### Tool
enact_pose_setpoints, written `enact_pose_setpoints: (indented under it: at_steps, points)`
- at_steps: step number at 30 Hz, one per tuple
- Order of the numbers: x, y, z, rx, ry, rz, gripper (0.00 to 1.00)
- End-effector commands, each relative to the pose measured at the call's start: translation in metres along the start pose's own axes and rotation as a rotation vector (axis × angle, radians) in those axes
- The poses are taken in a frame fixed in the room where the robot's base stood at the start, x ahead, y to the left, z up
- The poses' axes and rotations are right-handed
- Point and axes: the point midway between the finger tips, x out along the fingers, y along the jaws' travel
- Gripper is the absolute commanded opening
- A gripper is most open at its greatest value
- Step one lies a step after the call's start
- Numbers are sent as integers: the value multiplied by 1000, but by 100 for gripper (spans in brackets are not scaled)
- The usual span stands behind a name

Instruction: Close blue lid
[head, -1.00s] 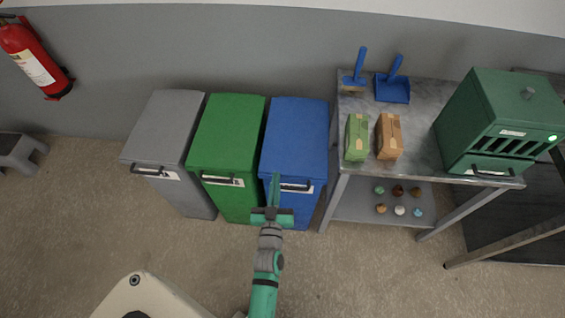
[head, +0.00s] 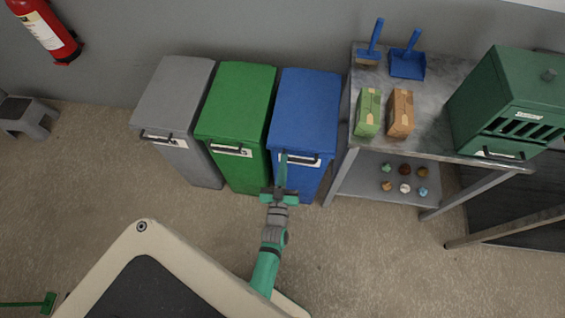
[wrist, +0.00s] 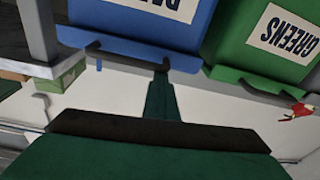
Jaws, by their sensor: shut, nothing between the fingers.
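The blue bin (head: 295,182) stands at the right end of a row of three. Its blue lid (head: 304,108) lies flat over the top, looking level with the other lids, with a dark handle (head: 304,161) at its front edge. My gripper (head: 283,158) is shut and empty at the front of the lid, by the left part of the handle. In the wrist view, which is upside down, my gripper's tips (wrist: 162,76) overlap one end of the lid's handle (wrist: 125,58). I cannot tell whether they touch it.
The green bin (head: 236,112) and grey bin (head: 176,95) stand close on the left, with lids down. A metal table (head: 430,130) on the right holds two cartons, a blue brush, a dustpan and a green machine (head: 510,105). Open floor lies in front.

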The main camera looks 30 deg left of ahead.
Motion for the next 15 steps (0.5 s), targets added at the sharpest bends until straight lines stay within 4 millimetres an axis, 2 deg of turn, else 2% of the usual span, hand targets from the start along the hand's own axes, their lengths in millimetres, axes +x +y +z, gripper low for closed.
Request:
enact_pose_setpoints:
  at_steps: [1,8,15]
  points:
    - [-13,-1,36,3,-87,7,0]
    - [-14,0,33,2,-84,9,0]
    - [-15,3,3,0,-52,9,0]
